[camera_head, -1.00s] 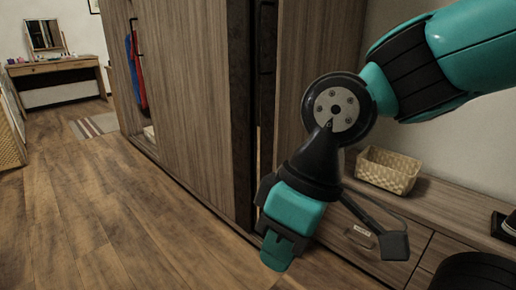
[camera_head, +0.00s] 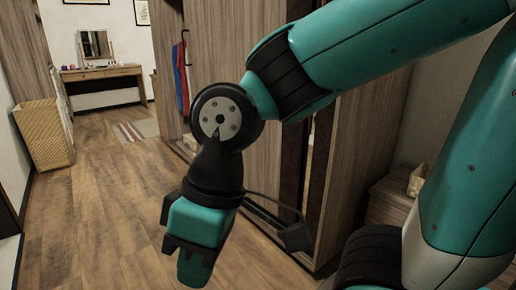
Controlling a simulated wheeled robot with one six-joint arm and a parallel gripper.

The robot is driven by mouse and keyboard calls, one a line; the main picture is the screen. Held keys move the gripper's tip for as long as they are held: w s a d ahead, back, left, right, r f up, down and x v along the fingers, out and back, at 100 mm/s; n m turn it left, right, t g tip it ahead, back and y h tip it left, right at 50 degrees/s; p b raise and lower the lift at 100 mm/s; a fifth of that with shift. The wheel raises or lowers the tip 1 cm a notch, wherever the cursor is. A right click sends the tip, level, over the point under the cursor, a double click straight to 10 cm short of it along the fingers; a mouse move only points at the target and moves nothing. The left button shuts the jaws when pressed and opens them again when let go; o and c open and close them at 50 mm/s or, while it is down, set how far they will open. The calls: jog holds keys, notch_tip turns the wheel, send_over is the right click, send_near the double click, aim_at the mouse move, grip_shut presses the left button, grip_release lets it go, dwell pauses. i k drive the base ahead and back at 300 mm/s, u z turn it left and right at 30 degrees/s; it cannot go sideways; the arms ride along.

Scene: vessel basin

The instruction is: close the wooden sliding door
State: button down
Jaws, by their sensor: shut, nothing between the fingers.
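The wooden sliding door (camera_head: 222,45) is a tall grey-brown wood-grain panel on the front of the wardrobe. At its left side the wardrobe is open, and hanging red and blue clothes (camera_head: 182,82) show there. My arm covers much of the panel's middle. A dark upright strip (camera_head: 291,175) stands at the right part of the wardrobe front. My gripper (camera_head: 194,270) is shut and empty, pointing down in front of the wardrobe, over the floor. It appears apart from the door.
A woven basket (camera_head: 46,130) stands on the floor at the left. A dressing table (camera_head: 102,72) with a mirror and a striped rug (camera_head: 137,130) are at the back. A low wooden cabinet (camera_head: 388,200) is at the right, partly behind my arm. The wooden floor (camera_head: 90,210) at the left is clear.

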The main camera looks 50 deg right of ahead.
aim_at(221, 34)
jog(key=u, duration=0.25)
jog(key=i, duration=0.7)
jog(key=z, duration=0.5)
jog(key=i, duration=0.95)
jog(key=z, duration=0.75)
